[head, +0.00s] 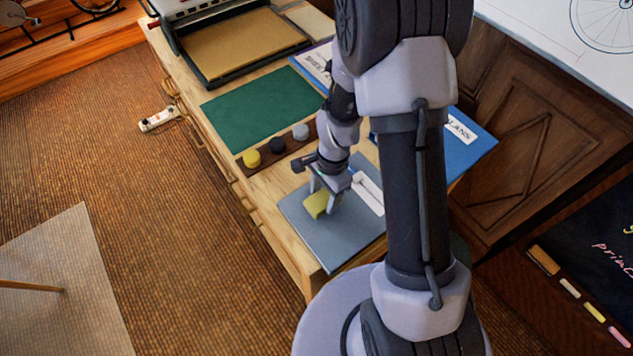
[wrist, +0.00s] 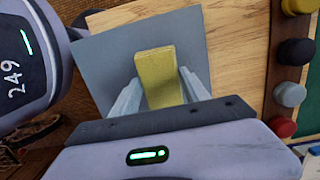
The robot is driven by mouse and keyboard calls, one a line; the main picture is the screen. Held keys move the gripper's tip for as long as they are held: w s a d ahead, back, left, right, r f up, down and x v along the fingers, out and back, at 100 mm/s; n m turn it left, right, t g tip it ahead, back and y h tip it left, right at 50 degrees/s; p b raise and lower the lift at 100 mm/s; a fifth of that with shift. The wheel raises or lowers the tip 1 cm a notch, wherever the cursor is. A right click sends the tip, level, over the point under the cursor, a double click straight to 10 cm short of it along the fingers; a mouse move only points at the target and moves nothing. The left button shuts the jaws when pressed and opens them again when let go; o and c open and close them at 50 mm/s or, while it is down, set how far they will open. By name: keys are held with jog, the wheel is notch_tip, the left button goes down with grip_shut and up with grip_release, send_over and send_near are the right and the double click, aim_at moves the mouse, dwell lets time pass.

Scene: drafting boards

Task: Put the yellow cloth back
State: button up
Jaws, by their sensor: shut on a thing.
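The yellow cloth (head: 315,205) is a folded, block-like piece over the grey-blue folder (head: 298,222) near the table's front edge. It also shows in the wrist view (wrist: 157,72), where it lies between the two pale fingers. My gripper (head: 324,199) points down and is shut on the cloth, with a finger along each side. In the wrist view, my gripper (wrist: 162,94) hides the cloth's near end. I cannot tell whether the cloth touches the folder or is held slightly above it. My arm hides part of the folder in the head view.
A wooden strip (head: 266,158) holds coloured round knobs beside the folder. A green mat (head: 255,106) lies beyond it, with a tray machine (head: 240,45) at the back. A blue folder (head: 474,150) lies right of my arm. A power strip (head: 160,119) is on the floor.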

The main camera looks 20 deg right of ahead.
aim_at(326, 202)
jog(key=f+b, duration=0.1)
jog(key=s+f+b, duration=0.1)
jog(key=f, duration=0.1)
jog(key=shift+s, duration=0.15)
jog(key=shift+d+r, duration=0.15)
jog(key=shift+r, duration=0.05)
jog(key=shift+f, duration=0.1)
jog(key=o, duration=1.2)
